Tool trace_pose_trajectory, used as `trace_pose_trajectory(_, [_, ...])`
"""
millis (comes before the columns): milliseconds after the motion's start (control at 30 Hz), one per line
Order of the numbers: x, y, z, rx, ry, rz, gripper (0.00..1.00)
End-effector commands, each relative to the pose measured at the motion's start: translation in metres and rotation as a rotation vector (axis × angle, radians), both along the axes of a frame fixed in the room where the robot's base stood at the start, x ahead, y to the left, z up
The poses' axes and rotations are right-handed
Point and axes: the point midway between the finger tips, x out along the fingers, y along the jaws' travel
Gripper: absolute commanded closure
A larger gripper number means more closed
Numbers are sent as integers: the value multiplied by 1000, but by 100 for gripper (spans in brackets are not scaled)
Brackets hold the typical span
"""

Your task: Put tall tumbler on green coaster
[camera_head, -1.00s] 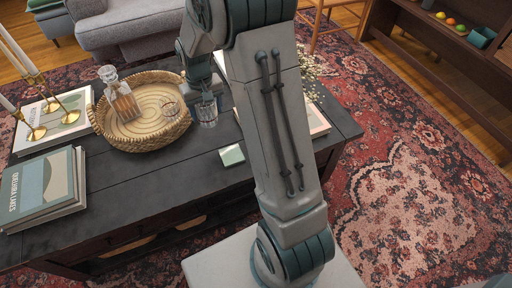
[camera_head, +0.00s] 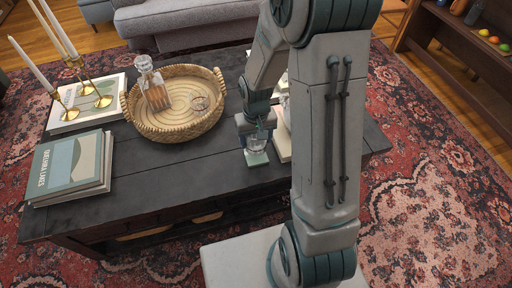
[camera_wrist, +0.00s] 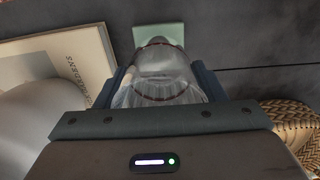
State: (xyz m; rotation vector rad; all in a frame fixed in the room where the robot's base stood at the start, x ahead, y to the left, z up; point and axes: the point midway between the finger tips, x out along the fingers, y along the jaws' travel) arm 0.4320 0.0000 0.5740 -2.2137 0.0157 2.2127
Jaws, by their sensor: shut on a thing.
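The tall tumbler (camera_head: 257,144) is clear glass and shows small in the head view, just below my gripper (camera_head: 256,136). In the wrist view the tumbler (camera_wrist: 160,72) lies between both fingers of my gripper (camera_wrist: 162,84), which is shut on it. The green coaster (camera_head: 256,159) is a pale green square on the dark table, right under the tumbler in the head view. In the wrist view the coaster (camera_wrist: 158,31) shows beyond the tumbler's far end, partly covered by it. I cannot tell whether tumbler and coaster touch.
A woven tray (camera_head: 150,128) holds a decanter (camera_head: 154,92) and a short glass (camera_head: 200,103), left of my gripper. A pale book (camera_head: 281,138) lies close to the right. Candlesticks and books (camera_head: 66,170) fill the table's left end. The table front (camera_head: 190,180) is clear.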

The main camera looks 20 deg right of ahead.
Motion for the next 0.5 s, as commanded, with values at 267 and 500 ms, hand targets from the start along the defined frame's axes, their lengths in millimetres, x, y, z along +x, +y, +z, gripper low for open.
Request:
trace_pose_trajectory(267, [0,0,-36,0,2,0,67])
trace_pose_trajectory(500, [0,0,-35,0,0,0,67])
